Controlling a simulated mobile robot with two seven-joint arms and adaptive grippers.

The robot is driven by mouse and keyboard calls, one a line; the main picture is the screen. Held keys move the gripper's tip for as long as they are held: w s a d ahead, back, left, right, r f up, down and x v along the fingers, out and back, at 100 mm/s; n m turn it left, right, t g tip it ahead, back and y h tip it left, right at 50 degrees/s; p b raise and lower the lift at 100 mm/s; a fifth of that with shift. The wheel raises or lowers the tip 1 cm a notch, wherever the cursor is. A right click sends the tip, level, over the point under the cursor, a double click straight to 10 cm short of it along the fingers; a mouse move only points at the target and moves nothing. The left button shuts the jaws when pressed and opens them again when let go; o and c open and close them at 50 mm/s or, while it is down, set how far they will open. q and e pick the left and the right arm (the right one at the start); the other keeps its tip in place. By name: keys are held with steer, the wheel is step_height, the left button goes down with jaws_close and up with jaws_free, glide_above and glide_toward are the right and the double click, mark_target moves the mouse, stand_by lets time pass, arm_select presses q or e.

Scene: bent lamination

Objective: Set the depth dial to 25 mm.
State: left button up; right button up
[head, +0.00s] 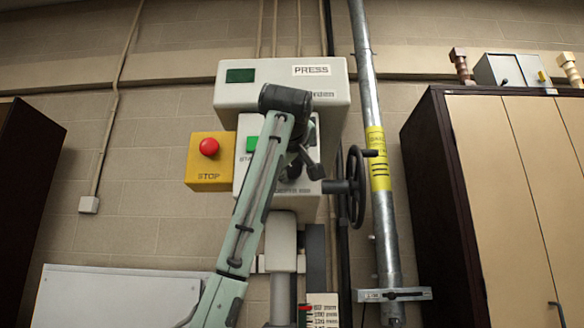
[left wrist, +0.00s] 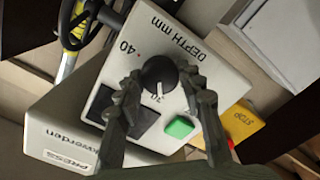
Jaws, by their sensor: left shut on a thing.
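The depth dial (left wrist: 159,75) is a round black knob with a white pointer line, on a pale panel (left wrist: 215,75) marked "DEPTH mm". In the left wrist view the pointer aims down the picture, towards a small number that I cannot read surely; "40" with a red dot is at the upper left. My left gripper (left wrist: 163,77) has a finger on each side of the dial and is shut on it. In the head view my left gripper (head: 307,163) is in front of the press's control box (head: 242,180), and the dial is hidden. My right gripper is not in view.
A green button (left wrist: 180,127) and a dark square are on the panel close to the fingers. A yellow stop box (head: 209,175) with a red button is left of the control box. A black handwheel (head: 356,187) and a steel pipe (head: 378,205) stand to the right.

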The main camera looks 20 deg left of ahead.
arm_select(q)
steer(key=n, duration=0.3)
steer(key=shift+n+p, duration=0.35)
steer(key=shift+n, duration=0.05)
steer(key=shift+n+p, duration=0.3)
steer(key=shift+n, duration=1)
steer(key=shift+n+p, duration=0.75)
steer(key=shift+n, duration=0.45)
steer(key=shift+a+f+n+p, duration=0.15)
steer(key=shift+n+p, duration=0.4)
steer(key=shift+n, duration=0.55)
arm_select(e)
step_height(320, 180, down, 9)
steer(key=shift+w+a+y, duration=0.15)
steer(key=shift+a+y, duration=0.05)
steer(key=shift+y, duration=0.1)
arm_select(q)
steer(key=shift+f, duration=0.1)
steer(key=o, duration=1.1)
steer(key=shift+o, duration=0.2)
steer(key=shift+s, duration=0.1)
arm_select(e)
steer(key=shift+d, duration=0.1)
